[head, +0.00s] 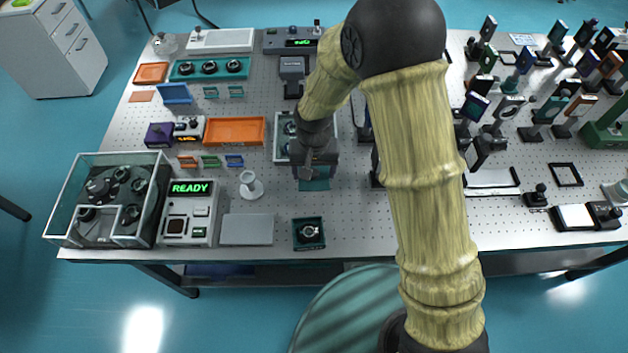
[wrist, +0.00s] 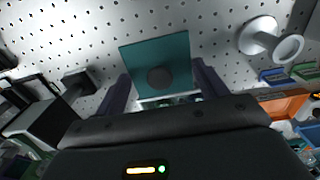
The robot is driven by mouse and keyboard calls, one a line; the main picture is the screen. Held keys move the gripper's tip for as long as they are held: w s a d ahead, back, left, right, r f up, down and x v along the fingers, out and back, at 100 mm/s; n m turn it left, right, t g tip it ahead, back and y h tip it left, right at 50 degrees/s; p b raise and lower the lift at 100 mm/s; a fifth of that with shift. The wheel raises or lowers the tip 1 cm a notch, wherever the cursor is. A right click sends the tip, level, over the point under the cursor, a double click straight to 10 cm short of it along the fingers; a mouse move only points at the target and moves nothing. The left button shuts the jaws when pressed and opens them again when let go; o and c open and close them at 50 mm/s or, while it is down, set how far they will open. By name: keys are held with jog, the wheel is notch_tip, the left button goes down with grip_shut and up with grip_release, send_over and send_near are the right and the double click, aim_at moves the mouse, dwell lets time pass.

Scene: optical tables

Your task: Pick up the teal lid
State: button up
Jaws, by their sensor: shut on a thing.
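The teal lid (head: 314,185) is a flat square plate at the front edge of a white tray (head: 276,150). In the wrist view the lid (wrist: 137,60) shows a dark round knob (wrist: 160,78) at its middle. My gripper (head: 315,168) points down over it, and in the wrist view my gripper (wrist: 162,78) has one finger on each side of the lid. It is shut on the lid. The exact contact and any gap between lid and table are hard to see.
A teal open box (head: 308,247) with a dark round part stands in front. A grey plate (head: 247,229) and a white stand (head: 251,186) are to the left, near an orange tray (head: 235,142). Upright optics crowd the right. Bare perforated table lies around the lid.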

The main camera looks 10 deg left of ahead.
jog(key=shift+r, duration=0.85)
jog(key=shift+d+p, duration=0.1)
jog(key=shift+p, duration=0.25)
